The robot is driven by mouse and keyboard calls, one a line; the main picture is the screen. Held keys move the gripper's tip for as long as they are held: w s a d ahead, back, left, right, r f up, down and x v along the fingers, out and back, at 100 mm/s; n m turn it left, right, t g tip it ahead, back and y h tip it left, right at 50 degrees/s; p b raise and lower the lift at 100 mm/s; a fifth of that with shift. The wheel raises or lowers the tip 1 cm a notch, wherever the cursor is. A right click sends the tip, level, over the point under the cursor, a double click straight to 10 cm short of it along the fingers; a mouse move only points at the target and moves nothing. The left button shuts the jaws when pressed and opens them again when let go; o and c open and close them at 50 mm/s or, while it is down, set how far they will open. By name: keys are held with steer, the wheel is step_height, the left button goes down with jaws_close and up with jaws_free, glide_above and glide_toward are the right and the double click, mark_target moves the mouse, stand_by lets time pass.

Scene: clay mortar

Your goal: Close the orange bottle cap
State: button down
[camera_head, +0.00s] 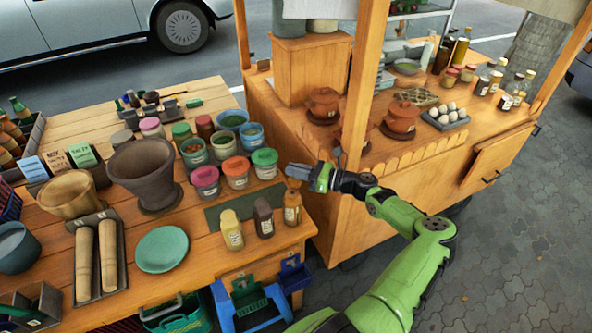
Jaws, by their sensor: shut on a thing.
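The orange bottle (292,210) stands upright near the right front corner of the wooden table, with a pale label on its side. My gripper (291,172) reaches in from the right, directly above this bottle, and is shut on the orange bottle cap (293,184) at the bottle's top. The fingers partly cover the cap. At this size I cannot tell how the cap sits on the neck.
A dark bottle (263,218) and a yellow bottle (231,231) stand left of the orange one. Several lidded jars, one of them a green-lidded jar (264,163), stand behind. A wooden post (358,100) of the stall rises behind my arm. The paving at right is clear.

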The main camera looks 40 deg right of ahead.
steer(key=shift+s+a+r+n+p, duration=0.1)
steer(key=shift+s+a+n+p, duration=0.15)
steer(key=shift+n, duration=0.35)
steer(key=shift+s+a+n+p, duration=0.1)
steer(key=shift+a+n, duration=0.25)
steer(key=shift+n, duration=0.25)
steer(key=n, duration=0.1)
steer(key=a+n, duration=0.1)
steer(key=shift+s+a+n, duration=0.15)
steer(key=shift+s+n, duration=0.2)
steer(key=shift+n, duration=0.05)
steer(key=a+n, duration=0.1)
steer(key=n, duration=0.1)
steer(key=s+a+f+n+b, duration=0.1)
steer(key=n, duration=0.1)
steer(key=shift+f+n, duration=0.2)
steer(key=shift+n, duration=0.1)
steer(key=shift+s+a+f+n+b, duration=0.3)
steer(key=shift+f+n+b, duration=0.45)
steer(key=shift+n+b, duration=0.75)
steer(key=shift+s+a+f+n+b, duration=0.1)
steer(key=shift+a+f+n+b, duration=0.3)
steer(key=shift+f+n+b, duration=1.05)
steer(key=shift+s+a+f+n+b, duration=0.1)
steer(key=shift+s+a+n+b, duration=0.2)
steer(key=shift+n+b, duration=1.25)
steer(key=shift+n+p, duration=0.6)
steer(key=shift+p, duration=0.05)
steer(key=c, duration=1.3)
jaws_free()
